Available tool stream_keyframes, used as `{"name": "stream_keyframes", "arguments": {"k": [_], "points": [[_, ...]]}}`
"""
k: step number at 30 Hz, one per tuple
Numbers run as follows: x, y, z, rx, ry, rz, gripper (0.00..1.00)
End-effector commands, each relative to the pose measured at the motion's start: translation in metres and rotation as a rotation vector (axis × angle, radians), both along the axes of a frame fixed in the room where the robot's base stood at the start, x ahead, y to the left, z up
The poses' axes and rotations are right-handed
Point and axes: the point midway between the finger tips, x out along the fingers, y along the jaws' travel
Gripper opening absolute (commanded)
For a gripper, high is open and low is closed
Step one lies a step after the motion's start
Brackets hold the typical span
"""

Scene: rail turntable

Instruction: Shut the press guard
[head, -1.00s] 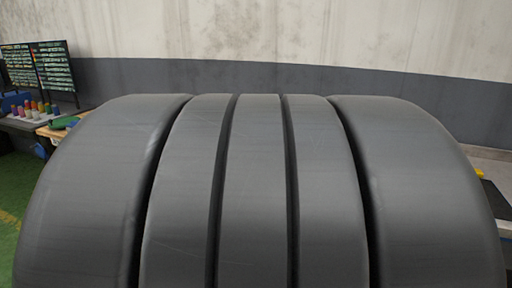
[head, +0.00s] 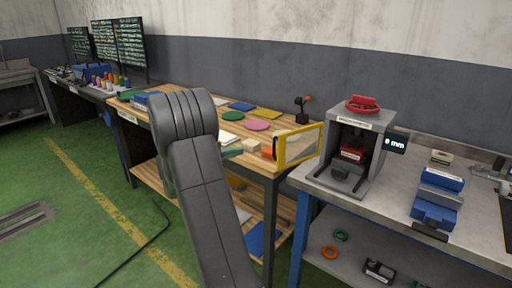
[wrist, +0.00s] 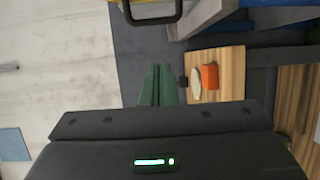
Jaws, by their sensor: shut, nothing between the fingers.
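The press (head: 378,138) is a grey open-fronted box with a red knob on top, on the right-hand bench. Its guard (head: 281,148), a clear panel in a yellow frame, stands swung out to the left of the press, so the press front is open. My gripper (wrist: 158,85) shows in the wrist view as two green fingers, closed together with nothing between them. In the head view my dark arm stands left of the guard and largely hides the gripper. A dark loop-shaped frame (wrist: 151,20) shows at the wrist view's top edge; I cannot tell what it is.
A wooden table (head: 195,101) with coloured discs, an orange block (wrist: 210,76) and a cream block lies behind my arm. A blue vise (head: 437,200) and a small display (head: 395,143) are right of the press.

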Motion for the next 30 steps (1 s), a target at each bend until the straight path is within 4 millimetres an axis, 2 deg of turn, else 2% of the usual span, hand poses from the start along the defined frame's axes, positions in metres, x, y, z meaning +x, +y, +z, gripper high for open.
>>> {"name": "stream_keyframes", "arguments": {"k": [1,3,7,11,21,24,30], "points": [[0.004,0.011,-0.002,-0.014,-0.02,0.018,0.0],[0.007,0.018,-0.001,-0.025,-0.038,0.032,0.0],[0.012,0.012,0.001,-0.029,-0.046,0.035,0.0],[0.024,-0.006,0.001,-0.03,-0.043,0.033,0.0],[0.063,-0.068,0.001,-0.029,-0.042,0.032,0.0],[0.051,-0.077,0.001,-0.03,-0.041,0.034,0.0],[0.038,-0.09,0.0,-0.028,-0.042,0.035,0.0]]}}
